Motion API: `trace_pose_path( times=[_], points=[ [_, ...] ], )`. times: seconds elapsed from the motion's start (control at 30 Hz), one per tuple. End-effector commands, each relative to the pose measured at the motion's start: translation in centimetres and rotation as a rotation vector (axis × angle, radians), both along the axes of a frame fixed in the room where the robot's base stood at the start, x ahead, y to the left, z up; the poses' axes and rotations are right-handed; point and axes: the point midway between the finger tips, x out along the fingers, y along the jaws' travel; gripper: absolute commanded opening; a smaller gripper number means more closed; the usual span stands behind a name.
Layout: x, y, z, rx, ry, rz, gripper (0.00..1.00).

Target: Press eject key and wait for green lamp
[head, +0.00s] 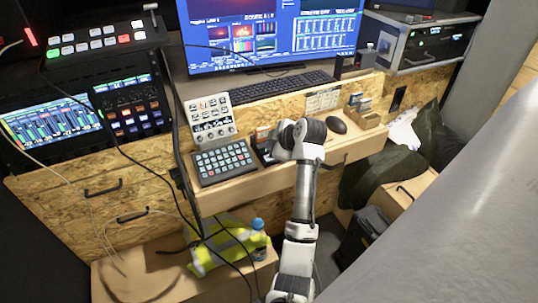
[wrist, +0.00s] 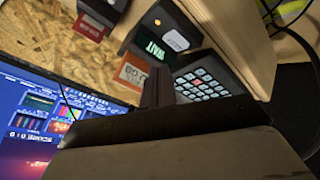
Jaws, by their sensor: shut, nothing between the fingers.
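A small dark card reader box shows in the wrist view, with a display (wrist: 150,48) reading "WAIT" in green letters. Beside the display is a pale key (wrist: 176,40), its label too small to read; I take it as the eject key. A small lamp (wrist: 157,22) on the box glows orange, not green. An orange-labelled card (wrist: 133,72) is close to the box. My gripper (wrist: 157,86) is shut and empty, its tip just short of the box and apart from the key. In the head view my wrist covers most of the box.
A keypad (head: 223,162) lies on the desk left of my gripper, and a button panel (head: 210,117) stands behind it. A keyboard (head: 270,88), a mouse (head: 337,125) and a card holder (head: 361,108) are nearby. Cables hang in front at the left.

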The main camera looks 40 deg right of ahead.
Motion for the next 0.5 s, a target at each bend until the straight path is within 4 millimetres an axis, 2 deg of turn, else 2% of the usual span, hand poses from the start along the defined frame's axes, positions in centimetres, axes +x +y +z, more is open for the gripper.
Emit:
trace_pose_path(
  times=[0.03,0.27,0.5],
  points=[
    [0.0,0.0,1.0,-0.001,-0.001,0.000,0.00],
    [0.0,0.0,3.2,0.000,0.000,0.000,0.00],
    [0.0,0.0,3.4,0.001,0.001,0.000,0.00]
  ],
)
